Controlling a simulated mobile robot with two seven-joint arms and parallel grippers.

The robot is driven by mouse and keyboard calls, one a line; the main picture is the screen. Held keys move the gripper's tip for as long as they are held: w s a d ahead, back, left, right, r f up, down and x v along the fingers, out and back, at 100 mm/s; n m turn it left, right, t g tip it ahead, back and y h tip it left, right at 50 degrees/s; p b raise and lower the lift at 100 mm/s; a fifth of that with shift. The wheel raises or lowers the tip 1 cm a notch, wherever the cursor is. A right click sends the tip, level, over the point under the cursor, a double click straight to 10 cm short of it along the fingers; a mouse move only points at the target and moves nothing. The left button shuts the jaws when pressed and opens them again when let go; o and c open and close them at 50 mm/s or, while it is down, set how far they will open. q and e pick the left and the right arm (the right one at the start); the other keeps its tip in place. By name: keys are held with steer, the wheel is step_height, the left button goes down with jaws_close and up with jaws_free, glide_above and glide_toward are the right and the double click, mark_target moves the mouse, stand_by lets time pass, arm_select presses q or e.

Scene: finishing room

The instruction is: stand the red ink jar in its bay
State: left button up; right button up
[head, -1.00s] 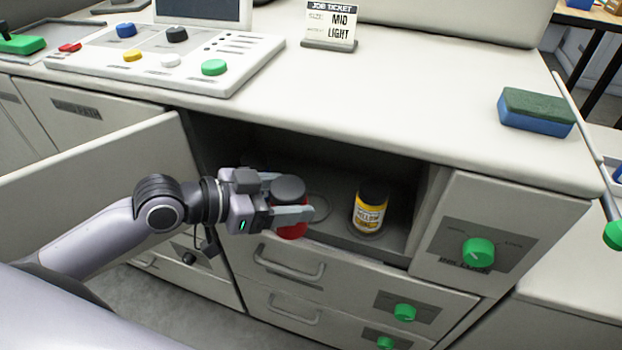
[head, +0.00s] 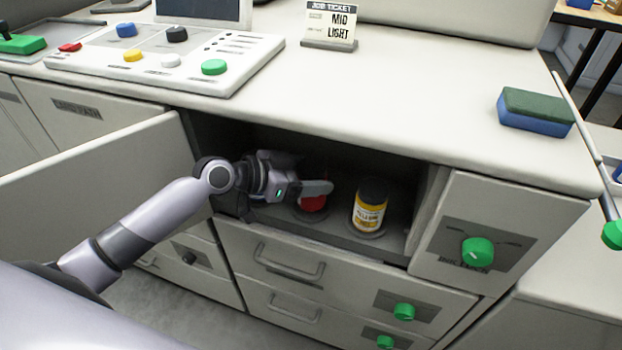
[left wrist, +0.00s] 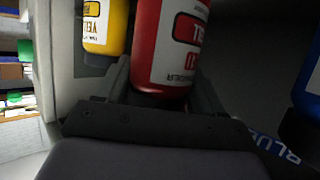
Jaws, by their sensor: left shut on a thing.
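The red ink jar (head: 313,204) is inside the open cupboard, mostly hidden behind my left gripper (head: 316,189) in the head view. In the left wrist view the red jar (left wrist: 165,45) sits between the fingers of the left gripper (left wrist: 160,92), which is shut on it. The jar is at the ring-marked bay left of the yellow jar (head: 370,208); I cannot tell whether its base touches the floor. The yellow jar (left wrist: 106,25) also shows close beside it in the wrist view. My right gripper is not in view.
A blue jar (left wrist: 310,88) shows at the wrist view's right edge, near a "BLUE" label (left wrist: 280,150). The cupboard's open door (head: 100,170) stands left of my arm. The worktop (head: 400,100) overhangs the opening. A sponge (head: 536,110) lies on top.

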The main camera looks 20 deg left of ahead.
arm_select(q)
steer(key=shift+w+f, duration=0.2)
steer(key=shift+f, duration=0.65)
steer(key=o, duration=1.3)
steer(key=shift+f, duration=0.1)
